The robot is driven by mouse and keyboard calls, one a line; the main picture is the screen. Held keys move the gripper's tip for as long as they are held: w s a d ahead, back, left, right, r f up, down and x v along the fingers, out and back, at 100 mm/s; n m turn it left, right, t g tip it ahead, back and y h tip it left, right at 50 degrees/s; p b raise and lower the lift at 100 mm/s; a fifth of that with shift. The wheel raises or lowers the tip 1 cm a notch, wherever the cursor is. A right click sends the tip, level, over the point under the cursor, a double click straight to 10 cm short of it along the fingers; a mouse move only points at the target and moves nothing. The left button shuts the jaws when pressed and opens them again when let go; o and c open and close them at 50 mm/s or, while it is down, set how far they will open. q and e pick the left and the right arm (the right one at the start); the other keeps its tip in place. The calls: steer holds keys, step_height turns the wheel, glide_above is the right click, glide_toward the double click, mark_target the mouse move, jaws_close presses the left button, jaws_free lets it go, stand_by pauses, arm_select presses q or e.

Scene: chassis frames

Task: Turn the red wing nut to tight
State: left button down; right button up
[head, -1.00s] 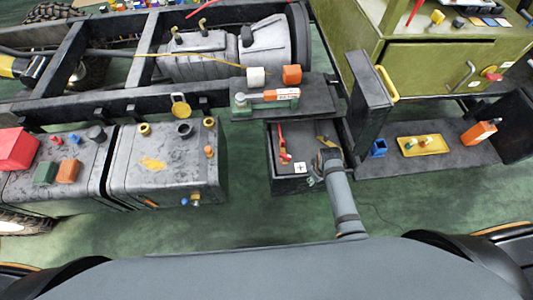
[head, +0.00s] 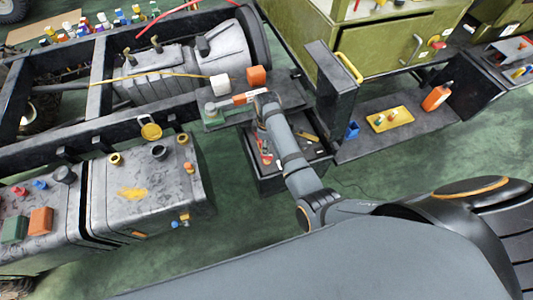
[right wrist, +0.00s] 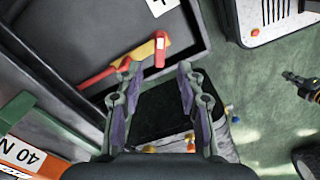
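No part can be made out clearly as a red wing nut. A red piece (head: 265,157) stands in the open black box (head: 290,178), partly behind my right arm. In the right wrist view the box shows a long red bar (right wrist: 104,74), a yellow piece (right wrist: 147,49) and a small red piece (right wrist: 160,40). My right gripper (right wrist: 155,72) has its two fingers apart, with nothing seen held between them. The red and yellow pieces lie just beyond its left fingertip. In the head view its fingers are hidden by my arm. My left gripper is not in view.
A black shelf (head: 290,92) holds a white block (head: 220,85), an orange block (head: 256,75) and a labelled bar (head: 246,97). A grey tank (head: 105,195) stands left. A yellow tray (head: 392,122) lies right on a black platform. Green floor shows in front.

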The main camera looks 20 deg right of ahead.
mark_target(267, 157)
step_height(267, 157, down, 7)
steer(key=shift+r+b, duration=0.1)
steer(key=shift+b, duration=0.25)
jaws_close()
